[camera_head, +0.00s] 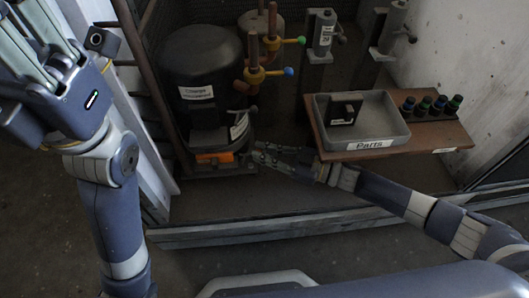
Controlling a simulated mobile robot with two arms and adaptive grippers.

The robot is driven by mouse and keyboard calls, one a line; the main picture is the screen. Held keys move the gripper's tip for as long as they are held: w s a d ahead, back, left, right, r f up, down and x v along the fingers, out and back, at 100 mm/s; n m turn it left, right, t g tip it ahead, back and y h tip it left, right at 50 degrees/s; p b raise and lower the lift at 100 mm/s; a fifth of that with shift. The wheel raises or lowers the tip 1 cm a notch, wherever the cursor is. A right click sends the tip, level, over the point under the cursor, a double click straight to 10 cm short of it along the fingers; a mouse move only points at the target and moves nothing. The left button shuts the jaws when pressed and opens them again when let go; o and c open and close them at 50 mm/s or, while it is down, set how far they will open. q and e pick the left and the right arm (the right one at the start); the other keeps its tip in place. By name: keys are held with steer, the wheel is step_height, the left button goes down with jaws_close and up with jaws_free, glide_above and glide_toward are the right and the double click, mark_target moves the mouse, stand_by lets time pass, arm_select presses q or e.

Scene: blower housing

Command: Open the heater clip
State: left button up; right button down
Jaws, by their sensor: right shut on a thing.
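A black compressor (203,85) stands at the back left of the housing. An orange part (213,158) sits low on its front, by the base. I take the heater clip to be at the right end of this part, where my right gripper (256,153) is shut on it. The gripper's fingers hide most of the clip, so I cannot tell whether it is open. My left gripper (28,45) is raised at the upper left, far from the compressor. Its fingertips are cut off by the picture edge.
A grey parts tray (400,138) holding a black box (345,108) rests on a wooden shelf (440,138) at right, near my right forearm. Several dark jars stand beside it. Copper pipes with coloured valves (255,75) rise right of the compressor. The housing's front sill (290,228) runs below.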

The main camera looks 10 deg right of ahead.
steer(key=c, duration=1.5)
jaws_free()
steer(key=shift+r, duration=0.2)
steer(key=shift+c, duration=0.2)
steer(key=shift+f, duration=0.1)
steer(key=v, duration=1.2)
